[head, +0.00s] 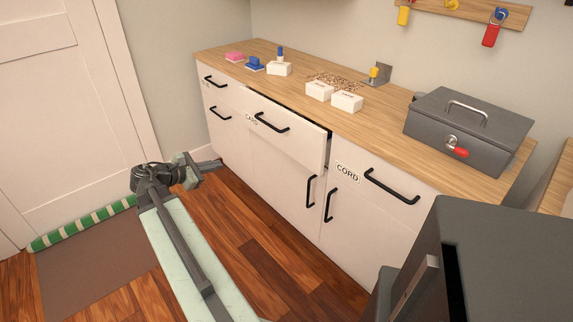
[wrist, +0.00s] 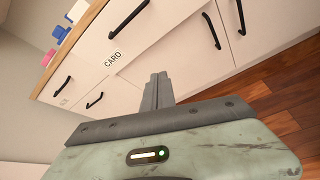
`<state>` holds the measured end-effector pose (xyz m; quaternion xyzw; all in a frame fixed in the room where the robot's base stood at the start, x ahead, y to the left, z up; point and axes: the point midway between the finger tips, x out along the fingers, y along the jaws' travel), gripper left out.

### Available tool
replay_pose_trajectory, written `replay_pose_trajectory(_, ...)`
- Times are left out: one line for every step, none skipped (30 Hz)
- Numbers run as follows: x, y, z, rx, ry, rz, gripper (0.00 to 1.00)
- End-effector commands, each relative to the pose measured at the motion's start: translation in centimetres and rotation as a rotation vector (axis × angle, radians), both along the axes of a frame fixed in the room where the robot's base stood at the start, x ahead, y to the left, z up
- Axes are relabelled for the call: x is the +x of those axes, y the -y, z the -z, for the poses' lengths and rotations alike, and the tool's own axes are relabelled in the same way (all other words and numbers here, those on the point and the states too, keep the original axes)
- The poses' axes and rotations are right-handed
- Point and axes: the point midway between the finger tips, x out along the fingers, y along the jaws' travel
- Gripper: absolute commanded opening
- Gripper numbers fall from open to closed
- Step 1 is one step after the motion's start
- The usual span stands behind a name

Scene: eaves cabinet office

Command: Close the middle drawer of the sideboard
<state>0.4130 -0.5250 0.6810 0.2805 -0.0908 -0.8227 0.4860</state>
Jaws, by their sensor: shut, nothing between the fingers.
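The sideboard (head: 225,140) is white with a wooden top and black handles. Its middle drawer (head: 298,138), labelled CARD, stands partly out, with a dark gap showing behind its front's top edge. Its bar handle (head: 272,123) runs across the front. In the wrist view the drawer front (wrist: 150,48) and CARD label lie beyond my fingers. My gripper (head: 212,166) is shut and empty, low in front of the sideboard's left part and apart from the drawer handle. Its closed fingers (wrist: 158,82) point toward the sideboard in the wrist view.
The left drawer (head: 215,80) and the right drawer, labelled CORD (head: 375,182), look flush. On top are a grey cash box (head: 468,130), white boxes (head: 333,95) and small coloured items. A dark grey cabinet (head: 500,260) stands front right. Wood floor (head: 270,250) is clear before the sideboard.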

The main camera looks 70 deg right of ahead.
Motion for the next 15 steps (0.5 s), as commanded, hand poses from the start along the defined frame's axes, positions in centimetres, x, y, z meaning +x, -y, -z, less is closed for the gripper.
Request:
replay_pose_trajectory(-3.2, 3.2, 1.9, -0.044, -0.139, 0.016, 0.00)
replay_pose_trajectory(-4.8, 4.6, 1.4, -0.063, -0.222, 0.021, 0.00)
replay_pose_trajectory(-6.6, 6.1, 0.7, -0.082, -0.321, 0.029, 0.00)
replay_pose_trajectory(-7.7, 6.9, 0.3, -0.092, -0.386, 0.035, 0.00)
replay_pose_trajectory(-8.6, 7.6, -0.1, -0.099, -0.440, 0.043, 0.00)
replay_pose_trajectory(-9.6, 8.3, -0.7, -0.106, -0.499, 0.052, 0.00)
replay_pose_trajectory(-10.1, 8.6, -1.0, -0.107, -0.533, 0.055, 0.00)
replay_pose_trajectory(-10.5, 8.9, -1.4, -0.110, -0.558, 0.059, 0.00)
replay_pose_trajectory(-10.9, 9.1, -1.7, -0.112, -0.580, 0.062, 0.00)
replay_pose_trajectory(-11.0, 9.2, -1.9, -0.112, -0.589, 0.063, 0.00)
replay_pose_trajectory(-11.0, 9.2, -2.0, -0.112, -0.594, 0.063, 0.00)
replay_pose_trajectory(-11.0, 9.2, -2.2, -0.113, -0.595, 0.063, 0.00)
replay_pose_trajectory(-11.0, 9.3, -2.2, -0.112, -0.594, 0.062, 0.00)
replay_pose_trajectory(-11.1, 9.4, -2.2, -0.112, -0.594, 0.063, 0.00)
replay_pose_trajectory(-11.2, 9.6, -2.2, -0.112, -0.592, 0.063, 0.00)
